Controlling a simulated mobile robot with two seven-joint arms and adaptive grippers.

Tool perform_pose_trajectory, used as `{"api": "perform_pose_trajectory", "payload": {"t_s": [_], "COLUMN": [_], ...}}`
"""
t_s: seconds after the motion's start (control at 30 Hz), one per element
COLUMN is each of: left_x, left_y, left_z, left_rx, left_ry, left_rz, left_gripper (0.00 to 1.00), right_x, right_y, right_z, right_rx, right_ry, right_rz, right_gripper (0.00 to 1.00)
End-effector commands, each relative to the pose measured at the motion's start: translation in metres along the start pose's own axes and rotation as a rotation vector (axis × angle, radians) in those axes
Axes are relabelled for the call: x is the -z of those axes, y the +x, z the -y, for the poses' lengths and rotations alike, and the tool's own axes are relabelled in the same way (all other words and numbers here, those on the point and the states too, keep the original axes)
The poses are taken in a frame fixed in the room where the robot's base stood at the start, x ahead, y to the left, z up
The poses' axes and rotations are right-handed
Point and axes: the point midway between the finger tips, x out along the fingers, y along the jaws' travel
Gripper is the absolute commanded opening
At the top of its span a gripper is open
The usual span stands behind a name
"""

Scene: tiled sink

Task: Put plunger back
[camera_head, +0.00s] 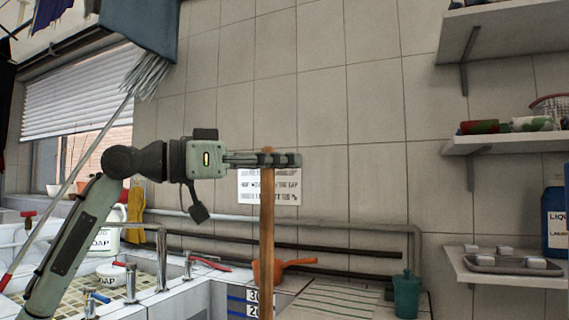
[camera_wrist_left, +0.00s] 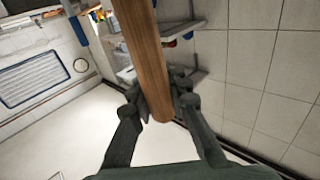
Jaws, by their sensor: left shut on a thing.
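My left gripper (camera_head: 280,159) is shut on the plunger's wooden handle (camera_head: 267,225) near its top end, in the head view. The handle hangs upright from the gripper and runs down past the bottom edge of the picture, so the plunger's cup is hidden. In the left wrist view the handle (camera_wrist_left: 143,45) passes between the two fingers (camera_wrist_left: 158,98). My right gripper is in neither view.
The sink with taps (camera_head: 131,282) lies at lower left. An orange scoop (camera_head: 282,268) and a teal container (camera_head: 407,294) are at the counter's back. Pipes (camera_head: 330,225) run along the wall. Shelves (camera_head: 505,143) stick out at right. A mop (camera_head: 148,75) leans at left.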

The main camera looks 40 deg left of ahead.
Motion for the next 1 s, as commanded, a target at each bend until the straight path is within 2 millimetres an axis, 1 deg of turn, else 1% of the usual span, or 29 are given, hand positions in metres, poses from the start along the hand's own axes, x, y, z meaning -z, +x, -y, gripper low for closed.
{"api": "perform_pose_trajectory", "payload": {"t_s": [0.13, 0.17, 0.33, 0.6, 0.73, 0.77, 0.83, 1.0], "left_x": [0.001, 0.000, 0.000, 0.000, 0.000, 0.000, -0.001, -0.001], "left_y": [0.000, 0.000, 0.000, 0.000, -0.007, -0.010, -0.021, -0.058], "left_z": [0.000, 0.000, 0.000, 0.000, 0.000, 0.000, 0.000, 0.000], "left_rx": [0.001, 0.000, 0.000, 0.000, 0.001, 0.001, 0.001, 0.001], "left_ry": [0.001, 0.001, 0.001, 0.001, 0.001, 0.001, 0.001, 0.001], "left_rz": [0.000, 0.002, 0.002, 0.002, -0.001, -0.001, -0.004, -0.006], "left_gripper": [0.00, 0.16, 0.38, 0.38, 0.38, 0.38, 0.38, 0.38], "right_x": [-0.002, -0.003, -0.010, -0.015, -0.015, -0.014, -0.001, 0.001], "right_y": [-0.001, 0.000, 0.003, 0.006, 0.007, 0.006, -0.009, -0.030], "right_z": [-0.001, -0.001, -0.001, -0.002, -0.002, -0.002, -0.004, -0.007], "right_rx": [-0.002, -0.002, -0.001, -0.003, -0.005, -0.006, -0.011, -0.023], "right_ry": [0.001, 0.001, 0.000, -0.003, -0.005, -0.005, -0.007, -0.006], "right_rz": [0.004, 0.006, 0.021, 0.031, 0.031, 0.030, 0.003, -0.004], "right_gripper": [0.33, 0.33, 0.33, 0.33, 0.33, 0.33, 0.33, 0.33]}}
